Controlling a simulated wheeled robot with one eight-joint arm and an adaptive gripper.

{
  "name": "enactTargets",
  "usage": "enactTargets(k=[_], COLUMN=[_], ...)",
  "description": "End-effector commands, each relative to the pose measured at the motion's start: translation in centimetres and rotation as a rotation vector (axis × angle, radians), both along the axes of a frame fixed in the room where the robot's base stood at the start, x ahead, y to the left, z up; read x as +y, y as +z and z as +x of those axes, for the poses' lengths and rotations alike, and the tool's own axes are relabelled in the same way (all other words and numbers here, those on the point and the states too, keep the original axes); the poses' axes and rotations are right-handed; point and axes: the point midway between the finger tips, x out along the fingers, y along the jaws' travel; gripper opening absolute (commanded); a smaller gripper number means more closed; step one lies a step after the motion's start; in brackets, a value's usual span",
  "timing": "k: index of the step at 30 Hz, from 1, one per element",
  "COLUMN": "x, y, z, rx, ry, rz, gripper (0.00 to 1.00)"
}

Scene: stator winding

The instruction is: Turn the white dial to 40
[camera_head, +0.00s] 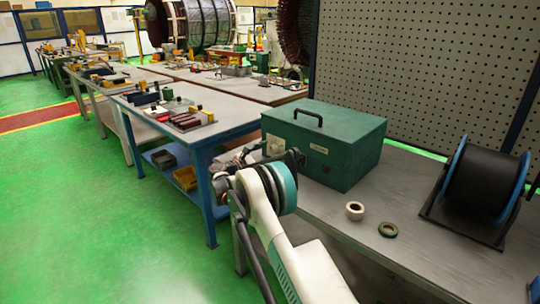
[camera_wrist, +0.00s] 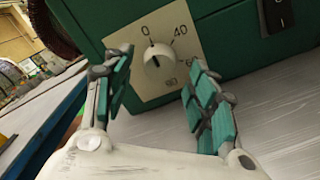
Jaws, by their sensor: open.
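The white dial (camera_wrist: 158,57) sits on a cream plate (camera_wrist: 137,72) on the front of a green box (camera_wrist: 95,20) in the wrist view. The plate carries a 0, a 40 to its right and a further label at the right. A small dark mark shows on the dial, but I cannot tell which number it points to. My gripper (camera_wrist: 157,66) is open, its teal-padded fingers left and right of the dial, apart from it and nearer the camera. In the head view the green box (camera_head: 325,145) stands on the bench; the dial is hidden there.
A black switch (camera_wrist: 278,14) is on the box, right of the dial. A black spool (camera_head: 487,180) stands at the right. A blue-framed table (camera_head: 225,130) is to the left.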

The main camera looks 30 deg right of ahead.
Motion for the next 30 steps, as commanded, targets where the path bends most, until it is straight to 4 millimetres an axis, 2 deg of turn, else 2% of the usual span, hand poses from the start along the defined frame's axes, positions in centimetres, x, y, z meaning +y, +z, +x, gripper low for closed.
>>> enactTargets(k=[3,6,17,20,23,24,30], x=[-1.5,-2.2,-2.7,-2.7,-2.7,-2.7,-2.7], y=[-0.2,-0.1,0.0,0.0,0.0,0.0,0.0], z=[0.5,0.8,1.0,1.0,1.0,1.0,1.0], rx=[0.000,0.000,0.000,0.000,0.000,0.000,-0.003], ry=[-0.001,0.000,0.001,0.001,0.001,0.001,0.001], rz=[0.001,0.000,0.001,0.001,0.001,0.001,0.002], gripper=[0.53,0.53,0.53,0.34,0.12,0.08,0.08])
